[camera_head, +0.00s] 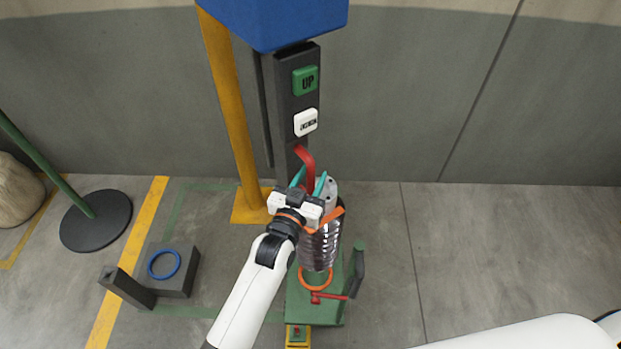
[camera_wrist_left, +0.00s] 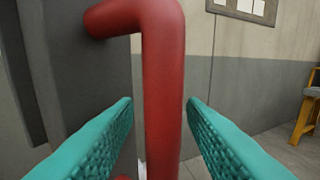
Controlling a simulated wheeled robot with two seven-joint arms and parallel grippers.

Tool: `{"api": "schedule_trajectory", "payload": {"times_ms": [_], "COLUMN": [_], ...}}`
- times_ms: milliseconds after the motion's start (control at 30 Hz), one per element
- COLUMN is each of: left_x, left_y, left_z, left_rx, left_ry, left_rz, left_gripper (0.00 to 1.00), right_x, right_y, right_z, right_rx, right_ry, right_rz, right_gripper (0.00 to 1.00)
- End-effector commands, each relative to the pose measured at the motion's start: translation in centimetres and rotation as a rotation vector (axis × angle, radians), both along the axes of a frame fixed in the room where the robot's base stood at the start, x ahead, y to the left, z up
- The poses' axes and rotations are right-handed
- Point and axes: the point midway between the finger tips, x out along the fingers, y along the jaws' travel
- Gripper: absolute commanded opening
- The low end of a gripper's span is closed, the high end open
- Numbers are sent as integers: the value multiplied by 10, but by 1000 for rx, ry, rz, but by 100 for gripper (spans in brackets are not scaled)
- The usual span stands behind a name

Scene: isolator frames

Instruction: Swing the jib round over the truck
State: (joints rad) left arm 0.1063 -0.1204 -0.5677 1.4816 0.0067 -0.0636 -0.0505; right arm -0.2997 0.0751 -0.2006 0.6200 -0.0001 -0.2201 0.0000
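A red bent handle (camera_head: 305,158) sticks out from a dark upright box (camera_head: 290,125) with a green UP button (camera_head: 305,80) and a white button (camera_head: 306,122). My left gripper (camera_head: 309,182) is at the handle, with its teal fingers apart. In the left wrist view, the red handle (camera_wrist_left: 164,85) stands upright between the open fingers (camera_wrist_left: 160,125), with gaps on both sides. A blue body (camera_head: 280,20) is cut off above; I cannot tell whether it belongs to the jib. No truck is recognizable. My right gripper is out of view.
A yellow post (camera_head: 228,90) stands left of the dark box. A ribbed metal cylinder (camera_head: 320,245) stands on a green base (camera_head: 300,310) below my gripper. A grey block with a blue ring (camera_head: 164,264) and a round black foot (camera_head: 96,220) are left. The right floor is clear.

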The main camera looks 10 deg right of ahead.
Motion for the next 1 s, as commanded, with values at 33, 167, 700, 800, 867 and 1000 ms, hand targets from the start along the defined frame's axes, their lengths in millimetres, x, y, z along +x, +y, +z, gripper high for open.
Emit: {"api": "schedule_trajectory", "payload": {"times_ms": [33,167,700,800,867,1000], "left_x": [0,-1,-73,-86,-92,-99], "left_y": [0,0,47,56,60,65], "left_z": [0,-1,-3,-3,-3,-1], "left_rx": [0,-1,1,1,1,0], "left_ry": [1,2,3,3,3,2], "left_rz": [0,-1,-1,0,0,0], "left_gripper": [38,38,38,38,38,38], "right_x": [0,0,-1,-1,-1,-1], "right_y": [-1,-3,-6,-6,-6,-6], "right_z": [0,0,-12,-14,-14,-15], "right_rx": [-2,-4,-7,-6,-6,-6], "right_ry": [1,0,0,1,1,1], "right_rz": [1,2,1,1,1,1], "right_gripper": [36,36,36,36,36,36]}}
